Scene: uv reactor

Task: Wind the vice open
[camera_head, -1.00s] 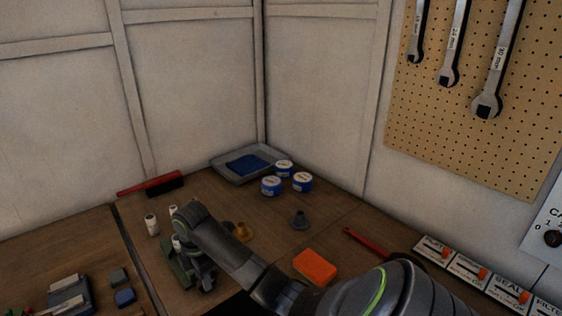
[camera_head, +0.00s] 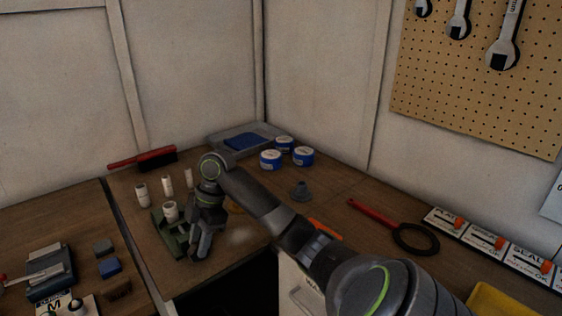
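A green, vice-like block (camera_head: 168,238) stands near the front edge of the wooden bench, left of centre. A short white cylinder (camera_head: 171,212) shows at its top; I cannot tell whether it is held in the jaws or stands behind them. My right gripper (camera_head: 198,246) points down just right of the green block and hides part of its right side. Its fingers look close together, but I cannot tell whether they are open, shut or touching the block. No winding handle is clearly visible. My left gripper is out of view.
White cylinders (camera_head: 142,195) and a red-handled brush (camera_head: 145,158) are behind the block. A grey device (camera_head: 48,275) sits left.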

